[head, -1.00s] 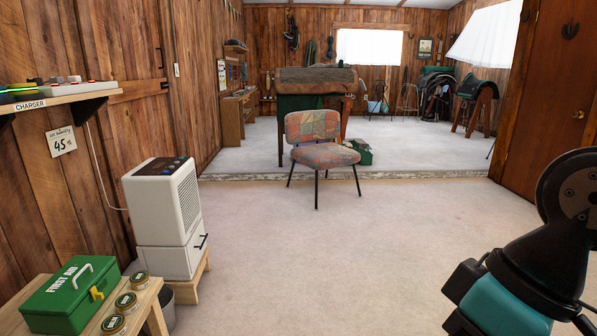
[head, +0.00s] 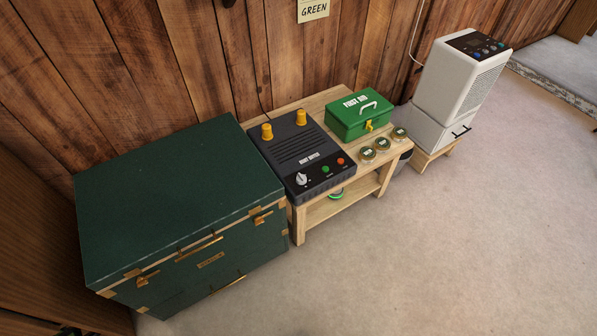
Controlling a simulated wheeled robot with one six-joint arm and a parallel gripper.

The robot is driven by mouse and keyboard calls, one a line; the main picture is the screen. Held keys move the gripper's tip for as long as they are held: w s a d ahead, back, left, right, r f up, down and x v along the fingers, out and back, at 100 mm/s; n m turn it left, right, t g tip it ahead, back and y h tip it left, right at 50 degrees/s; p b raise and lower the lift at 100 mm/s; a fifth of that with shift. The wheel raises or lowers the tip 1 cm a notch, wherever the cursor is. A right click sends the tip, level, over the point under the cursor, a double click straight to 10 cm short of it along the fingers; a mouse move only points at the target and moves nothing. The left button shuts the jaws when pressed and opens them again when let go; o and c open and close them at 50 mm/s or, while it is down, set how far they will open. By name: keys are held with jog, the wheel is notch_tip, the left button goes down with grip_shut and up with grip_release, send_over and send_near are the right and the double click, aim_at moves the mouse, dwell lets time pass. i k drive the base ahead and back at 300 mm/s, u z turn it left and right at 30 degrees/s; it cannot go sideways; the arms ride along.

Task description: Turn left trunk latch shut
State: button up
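The dark green trunk (head: 175,195) stands against the wood wall at the left of the head view, its lid down. On its front face are a brass left latch (head: 147,279), a brass handle (head: 199,249) in the middle and a brass right latch (head: 262,218). The latches are small and seen from above, so I cannot tell whether either is turned shut. My gripper does not show in this view.
A wooden bench (head: 345,200) beside the trunk bears a black boot dryer (head: 305,150), a green first aid box (head: 357,116) and round tins. A white dehumidifier (head: 452,85) stands farther right. The floor (head: 450,240) in front is clear.

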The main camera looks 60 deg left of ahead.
aim_at(141, 281)
jog(key=u, duration=2.35)
jog(key=k, duration=0.8)
jog(key=u, duration=1.25)
